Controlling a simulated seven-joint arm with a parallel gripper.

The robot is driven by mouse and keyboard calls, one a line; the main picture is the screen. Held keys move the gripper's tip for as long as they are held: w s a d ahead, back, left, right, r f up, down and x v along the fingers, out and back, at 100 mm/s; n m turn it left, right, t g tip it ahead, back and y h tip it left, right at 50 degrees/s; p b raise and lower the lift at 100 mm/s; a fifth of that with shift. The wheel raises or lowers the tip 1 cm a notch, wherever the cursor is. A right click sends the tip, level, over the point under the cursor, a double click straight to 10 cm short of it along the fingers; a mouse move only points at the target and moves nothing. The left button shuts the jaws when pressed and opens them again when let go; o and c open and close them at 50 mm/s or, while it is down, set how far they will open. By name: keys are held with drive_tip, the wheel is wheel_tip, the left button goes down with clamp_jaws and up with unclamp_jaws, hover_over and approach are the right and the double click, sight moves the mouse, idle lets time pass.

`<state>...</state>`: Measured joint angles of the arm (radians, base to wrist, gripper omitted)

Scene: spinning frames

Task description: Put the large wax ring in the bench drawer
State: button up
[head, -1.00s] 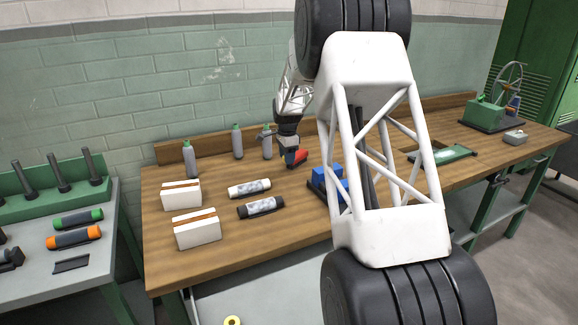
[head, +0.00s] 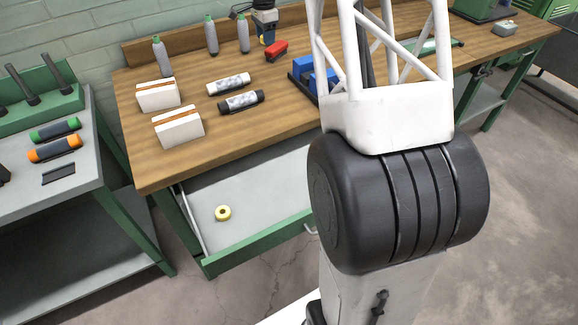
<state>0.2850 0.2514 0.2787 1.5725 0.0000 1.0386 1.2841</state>
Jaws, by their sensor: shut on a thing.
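My gripper (head: 266,38) is at the back of the bench, beside a red block. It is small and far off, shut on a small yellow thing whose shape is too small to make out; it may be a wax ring. The bench drawer (head: 273,237) is pulled open below the front edge of the bench, with a grey floor and green front. A yellow wax ring (head: 223,213) lies flat in the drawer, apart from its walls. I cannot tell whether it is the large one. My arm hides the drawer's right part.
On the wooden bench (head: 290,120) stand several green-capped bottles (head: 163,57), two white blocks (head: 180,129), two rolls (head: 241,101), a red block (head: 276,50) and blue parts (head: 320,78). A side table (head: 75,185) stands at left. Most of the drawer floor is clear.

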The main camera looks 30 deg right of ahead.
drive_tip(key=s+a+r+n, duration=0.1)
drive_tip(key=s+a+n, duration=0.15)
drive_tip(key=s, duration=0.65)
drive_tip(key=s+a+r+n, duration=0.1)
drive_tip(key=s+a, duration=0.3)
drive_tip(key=s, duration=0.5)
drive_tip(key=n, duration=0.3)
hover_over(286, 182)
wheel_tip(286, 182, down, 3)
wheel_tip(286, 182, down, 16)
drive_tip(key=shift+f, duration=0.2)
drive_tip(key=shift+f+m, duration=0.1)
drive_tip(key=shift+m, duration=0.15)
drive_tip(key=shift+f, duration=3)
drive_tip(key=shift+w+f, duration=0.1)
drive_tip(key=shift+f, duration=1.75)
drive_tip(key=shift+f, duration=0.15)
